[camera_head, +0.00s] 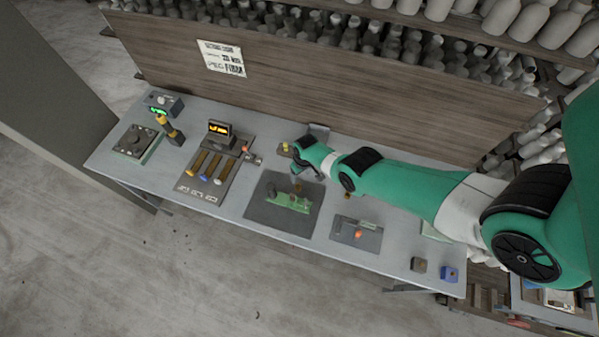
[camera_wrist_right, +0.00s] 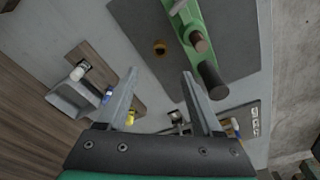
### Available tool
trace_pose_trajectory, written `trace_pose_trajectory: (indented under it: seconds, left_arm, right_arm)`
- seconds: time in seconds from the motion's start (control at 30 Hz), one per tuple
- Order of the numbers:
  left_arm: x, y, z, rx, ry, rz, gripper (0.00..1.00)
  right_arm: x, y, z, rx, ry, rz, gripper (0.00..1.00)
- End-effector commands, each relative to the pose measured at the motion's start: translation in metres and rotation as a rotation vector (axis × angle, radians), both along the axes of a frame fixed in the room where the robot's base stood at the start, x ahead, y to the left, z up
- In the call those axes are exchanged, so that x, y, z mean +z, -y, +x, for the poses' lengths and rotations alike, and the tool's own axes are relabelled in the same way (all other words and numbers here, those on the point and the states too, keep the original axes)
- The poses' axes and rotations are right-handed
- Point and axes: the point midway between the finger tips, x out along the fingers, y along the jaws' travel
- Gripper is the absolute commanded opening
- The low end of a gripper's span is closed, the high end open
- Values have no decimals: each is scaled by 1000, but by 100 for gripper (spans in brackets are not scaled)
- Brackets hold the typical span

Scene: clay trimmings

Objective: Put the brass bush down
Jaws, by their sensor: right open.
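The brass bush (camera_wrist_right: 160,47) is a small ring with a dark hole. It rests on the dark grey mat (camera_wrist_right: 233,22) beside a green fixture (camera_wrist_right: 183,18) carrying a brown peg and a black peg. In the head view, a small brass-brown spot beside the green fixture (camera_head: 290,202) appears to be the bush (camera_head: 297,188). My right gripper (camera_wrist_right: 188,76) is open. Its two fingers stand apart with nothing between their tips, and the bush shows beyond them, apart from both. In the head view the right gripper (camera_head: 308,173) hangs over the mat's far edge. My left gripper is not in view.
A grey tray with an orange item (camera_head: 358,235) lies right of the mat. Brown (camera_head: 418,265) and blue (camera_head: 449,274) blocks sit at the right end. A wooden panel backs the table.

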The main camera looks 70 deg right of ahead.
Motion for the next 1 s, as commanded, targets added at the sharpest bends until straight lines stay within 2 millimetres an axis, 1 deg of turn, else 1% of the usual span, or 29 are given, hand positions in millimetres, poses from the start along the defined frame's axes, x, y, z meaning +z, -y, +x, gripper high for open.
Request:
trace_pose_trajectory:
  seconds: [0.03,0.47,0.53,0.57,0.6,0.67,0.7,0.77,0.8,0.87,0.9,0.97,1.0]
  left_arm:
    - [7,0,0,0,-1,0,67]
    - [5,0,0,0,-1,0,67]
    - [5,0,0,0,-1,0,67]
    - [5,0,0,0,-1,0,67]
    - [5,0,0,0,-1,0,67]
    - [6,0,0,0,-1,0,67]
    - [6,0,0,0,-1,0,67]
    - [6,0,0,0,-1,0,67]
    - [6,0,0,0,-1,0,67]
    - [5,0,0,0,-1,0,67]
    - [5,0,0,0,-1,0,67]
    - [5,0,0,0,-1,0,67]
    - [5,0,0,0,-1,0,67]
  right_arm:
    - [7,0,-1,0,-1,1,67]
    - [6,0,1,1,3,-2,67]
    - [13,3,13,9,29,-19,67]
    - [20,6,22,17,50,-33,67]
    - [32,9,40,31,90,-60,67]
    - [61,16,78,59,177,-113,67]
    - [88,18,107,82,251,-156,67]
    - [137,16,153,122,378,-223,67]
    - [175,12,182,149,470,-268,67]
    - [235,-1,220,187,611,-330,67]
    - [277,-13,240,211,705,-367,67]
    - [341,-34,262,244,848,-419,67]
    - [385,-51,272,266,945,-449,67]
